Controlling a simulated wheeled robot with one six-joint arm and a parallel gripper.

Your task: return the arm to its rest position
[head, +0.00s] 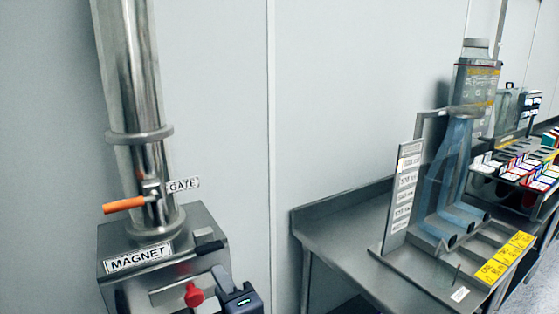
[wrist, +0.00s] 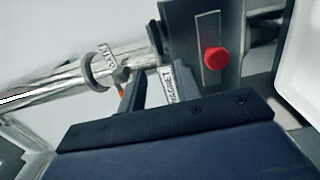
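My gripper (wrist: 158,78) shows in the wrist view with its two dark fingers apart. Nothing is held between them; the MAGNET label (wrist: 171,88) shows through the gap. In the head view the dark end of my arm (head: 240,299) is at the bottom edge, just right of the red knob (head: 194,295) on the magnet box. The rest of my arm is out of the picture, so its full pose cannot be told.
The magnet box (head: 205,226) carries a steel pipe (head: 130,70) with an orange gate handle (head: 124,204). At right, a steel table (head: 345,232) bears a clear sifter tower (head: 455,160); a rack of coloured containers (head: 520,170) stands beyond. Plain wall (head: 340,80) lies behind.

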